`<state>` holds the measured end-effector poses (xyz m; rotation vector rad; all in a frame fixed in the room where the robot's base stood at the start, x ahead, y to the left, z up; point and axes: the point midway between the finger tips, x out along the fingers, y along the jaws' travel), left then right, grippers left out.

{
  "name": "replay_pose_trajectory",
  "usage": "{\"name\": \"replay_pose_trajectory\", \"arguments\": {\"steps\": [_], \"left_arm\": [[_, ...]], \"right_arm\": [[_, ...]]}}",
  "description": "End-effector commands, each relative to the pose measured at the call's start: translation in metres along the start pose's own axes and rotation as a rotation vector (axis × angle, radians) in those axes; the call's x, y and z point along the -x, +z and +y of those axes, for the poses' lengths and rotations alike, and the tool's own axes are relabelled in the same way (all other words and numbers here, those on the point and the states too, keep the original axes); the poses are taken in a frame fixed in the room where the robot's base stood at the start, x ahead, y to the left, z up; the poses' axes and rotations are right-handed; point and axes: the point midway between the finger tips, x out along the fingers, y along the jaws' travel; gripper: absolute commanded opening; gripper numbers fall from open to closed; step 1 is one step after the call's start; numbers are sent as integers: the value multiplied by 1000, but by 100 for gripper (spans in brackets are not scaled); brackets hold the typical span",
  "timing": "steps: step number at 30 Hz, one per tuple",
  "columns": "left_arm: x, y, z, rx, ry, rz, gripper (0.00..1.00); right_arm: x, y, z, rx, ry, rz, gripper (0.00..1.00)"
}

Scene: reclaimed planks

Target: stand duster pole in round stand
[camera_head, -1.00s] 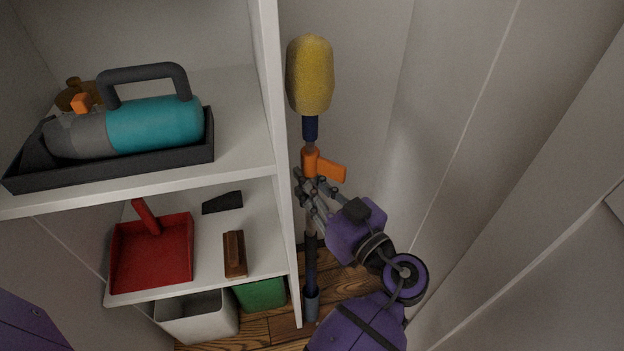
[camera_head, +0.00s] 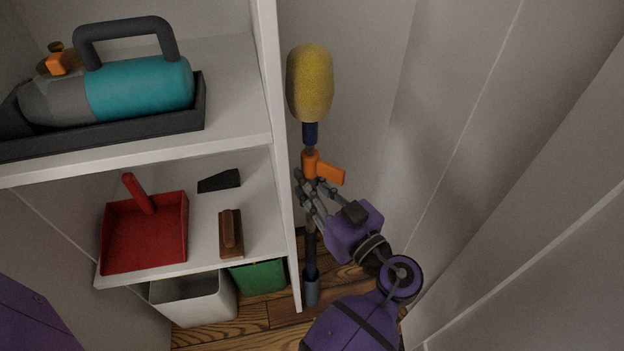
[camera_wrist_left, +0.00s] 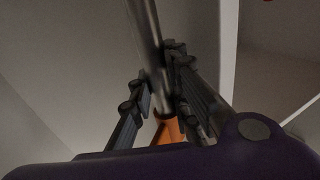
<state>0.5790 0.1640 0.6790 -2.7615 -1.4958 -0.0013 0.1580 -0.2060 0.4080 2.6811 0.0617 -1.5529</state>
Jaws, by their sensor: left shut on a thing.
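The duster pole has a fuzzy yellow head (camera_head: 310,84), a blue collar, an orange grip (camera_head: 324,169) and a dark shaft (camera_head: 310,238). It stands roughly upright beside the shelf unit. My left gripper (camera_head: 310,188) is shut on the pole just below the orange grip. In the left wrist view the fingers (camera_wrist_left: 160,92) close around the grey shaft, with the orange part behind it. A grey-blue cylinder (camera_head: 312,291), seemingly the round stand, is at the pole's lower end near the floor. I cannot tell whether the pole is inside it. My right gripper is not in view.
A white shelf unit (camera_head: 273,120) stands close on the left. It holds a teal and grey canister (camera_head: 140,88) in a dark tray, a red dustpan (camera_head: 145,235) and a brown brush (camera_head: 230,233). White and green bins (camera_head: 258,278) are below. Pale walls close in on the right.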

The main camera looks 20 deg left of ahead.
Motion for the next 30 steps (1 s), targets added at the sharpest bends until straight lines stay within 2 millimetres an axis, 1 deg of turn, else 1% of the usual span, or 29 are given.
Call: {"name": "replay_pose_trajectory", "arguments": {"steps": [1,21,30], "left_arm": [[0,5,0,-1,0,2,0],[0,55,0,0,0,2,0],[0,74,0,1,0,2,0]], "right_arm": [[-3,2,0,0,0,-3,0],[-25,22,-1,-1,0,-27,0],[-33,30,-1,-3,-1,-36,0]]}}
